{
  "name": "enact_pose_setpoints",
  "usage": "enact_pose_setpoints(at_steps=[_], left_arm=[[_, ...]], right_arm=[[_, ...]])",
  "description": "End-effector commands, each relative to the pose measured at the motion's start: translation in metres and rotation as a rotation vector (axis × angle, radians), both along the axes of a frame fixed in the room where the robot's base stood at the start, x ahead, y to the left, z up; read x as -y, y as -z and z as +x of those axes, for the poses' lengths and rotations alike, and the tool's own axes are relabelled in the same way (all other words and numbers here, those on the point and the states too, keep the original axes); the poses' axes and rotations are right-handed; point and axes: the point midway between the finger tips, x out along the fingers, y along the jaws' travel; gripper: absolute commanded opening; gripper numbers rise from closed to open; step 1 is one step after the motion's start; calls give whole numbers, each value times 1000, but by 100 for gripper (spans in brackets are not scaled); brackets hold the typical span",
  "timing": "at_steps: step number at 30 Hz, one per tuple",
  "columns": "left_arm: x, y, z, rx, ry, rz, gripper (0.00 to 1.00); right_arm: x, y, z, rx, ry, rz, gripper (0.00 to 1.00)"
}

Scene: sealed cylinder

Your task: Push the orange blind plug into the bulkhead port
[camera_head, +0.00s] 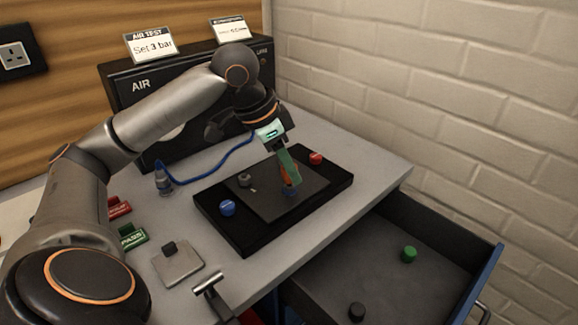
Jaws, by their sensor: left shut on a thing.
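My left gripper (289,184) points down over the right part of a dark plate on the black tray. It is shut on a small orange thing that looks like the orange blind plug (284,175), mostly hidden by the fingers. A blue ring-like part (291,192) sits directly under the fingertips; I cannot tell whether the plug touches it or whether it is the bulkhead port. A grey fitting (244,180) stands on the left part of the plate. My right gripper is not in view.
The black tray (247,241) also carries a blue knob (227,208) and a red knob (316,158). An open drawer (385,270) holds a green cap (409,254) and a dark cap (357,311). A blue hose (207,173) runs from the AIR box (150,110).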

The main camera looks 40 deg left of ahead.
Motion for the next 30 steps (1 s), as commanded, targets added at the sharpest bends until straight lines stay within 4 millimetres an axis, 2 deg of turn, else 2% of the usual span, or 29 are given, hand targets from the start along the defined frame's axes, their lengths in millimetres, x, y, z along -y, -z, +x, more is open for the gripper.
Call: enact_pose_setpoints(at_steps=[11, 30], left_arm=[[0, 0, 0, 1, 0, 0, 0], [0, -1, 0, 0, 0, 0, 0]], right_arm=[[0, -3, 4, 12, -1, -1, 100], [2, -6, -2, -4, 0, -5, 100]])
